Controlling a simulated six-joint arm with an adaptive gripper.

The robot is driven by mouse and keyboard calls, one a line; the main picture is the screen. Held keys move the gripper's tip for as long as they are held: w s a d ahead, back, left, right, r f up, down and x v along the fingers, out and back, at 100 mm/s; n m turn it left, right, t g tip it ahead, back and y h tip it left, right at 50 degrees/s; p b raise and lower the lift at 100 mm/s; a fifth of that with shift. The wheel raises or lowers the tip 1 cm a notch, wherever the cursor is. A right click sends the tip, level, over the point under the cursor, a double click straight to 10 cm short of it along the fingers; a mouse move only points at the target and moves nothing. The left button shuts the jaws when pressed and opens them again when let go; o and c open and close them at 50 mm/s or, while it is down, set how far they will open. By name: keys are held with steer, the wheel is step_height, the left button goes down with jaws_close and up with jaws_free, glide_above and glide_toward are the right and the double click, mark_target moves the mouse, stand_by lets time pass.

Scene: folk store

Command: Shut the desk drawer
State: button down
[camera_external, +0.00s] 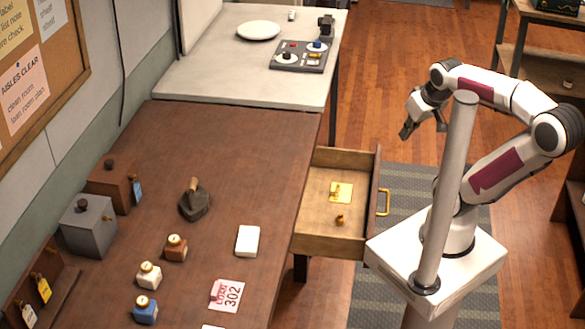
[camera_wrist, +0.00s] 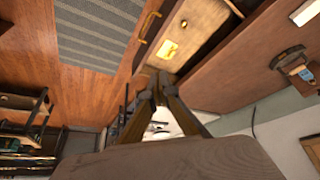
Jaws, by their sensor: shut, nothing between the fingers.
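The desk drawer (camera_external: 313,232) is pulled far out from the right side of the brown desk (camera_external: 150,140). It has a brass handle (camera_external: 385,202) on its front, facing my base. A yellow card (camera_external: 341,192) and a small brass object (camera_external: 339,220) lie inside. In the wrist view the open drawer (camera_wrist: 200,22) shows at the top, with its handle (camera_wrist: 150,25) to the left. My gripper (camera_external: 405,132) is shut and empty, in the air behind the drawer in the external view, apart from it. Its fingers (camera_wrist: 155,78) also show in the wrist view.
A grey post (camera_external: 455,180) stands by my base, in front of part of my arm. A pale table (camera_external: 225,75) with a plate (camera_external: 258,30) and a control panel (camera_external: 300,55) adjoins the desk. Several small items stand on the desk. The floor beyond the drawer is clear.

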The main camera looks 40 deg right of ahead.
steer(key=w+d+f+m+g+y, duration=0.1)
steer(key=w+d+f+m, duration=0.7)
steer(key=d+f+m, duration=0.3)
steer(key=w+d+f+m+g+y, duration=0.1)
steer(key=w+d+f+m+y, duration=0.1)
steer(key=w+d+f+m, duration=0.5)
steer(key=shift+w+d+f+m, duration=0.35)
steer(key=shift+d+f+m, duration=2.05)
steer(key=shift+m, duration=1.8)
steer(key=shift+a+f, duration=0.5)
